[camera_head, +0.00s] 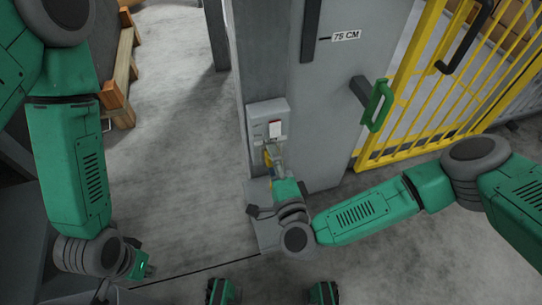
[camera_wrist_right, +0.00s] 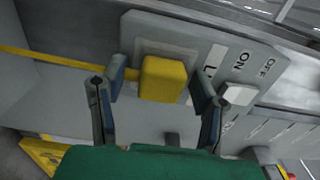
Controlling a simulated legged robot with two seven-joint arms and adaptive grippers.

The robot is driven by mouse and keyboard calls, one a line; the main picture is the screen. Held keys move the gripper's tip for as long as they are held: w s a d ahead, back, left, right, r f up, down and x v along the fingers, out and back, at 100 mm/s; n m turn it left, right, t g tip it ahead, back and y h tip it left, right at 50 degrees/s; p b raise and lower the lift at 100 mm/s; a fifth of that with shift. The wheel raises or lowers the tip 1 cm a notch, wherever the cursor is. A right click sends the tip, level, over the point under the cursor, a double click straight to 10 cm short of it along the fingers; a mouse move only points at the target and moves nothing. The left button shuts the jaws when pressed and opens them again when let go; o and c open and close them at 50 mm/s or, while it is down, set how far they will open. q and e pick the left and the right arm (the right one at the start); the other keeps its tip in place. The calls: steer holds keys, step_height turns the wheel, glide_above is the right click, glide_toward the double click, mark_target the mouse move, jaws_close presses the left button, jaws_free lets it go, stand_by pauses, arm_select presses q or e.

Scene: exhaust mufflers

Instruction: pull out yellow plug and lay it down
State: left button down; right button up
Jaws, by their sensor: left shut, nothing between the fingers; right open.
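The yellow plug (camera_wrist_right: 163,79) is a block seated on the front of a grey switch box (camera_wrist_right: 222,62), with a yellow cable (camera_wrist_right: 40,57) running off to the left. In the head view the plug (camera_head: 267,157) is small and partly hidden by my right gripper (camera_head: 274,160). In the wrist view my right gripper (camera_wrist_right: 160,88) is open, with one finger on each side of the plug and gaps showing between. My left gripper (camera_head: 146,268) is shut and empty, low on the left, far from the box.
A white switch (camera_wrist_right: 238,96) with ON and OFF labels sits beside the plug. The box is mounted on a grey post (camera_head: 257,60) beside a grey door (camera_head: 350,70) with a green handle (camera_head: 377,106). A yellow fence (camera_head: 425,75) stands right.

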steer(key=shift+d+r, duration=0.1)
steer(key=shift+d, duration=0.1)
steer(key=shift+a, duration=0.2)
steer(key=shift+d, duration=0.1)
jaws_close()
steer(key=shift+p+v, duration=1.3)
steer(key=shift+v, duration=1.7)
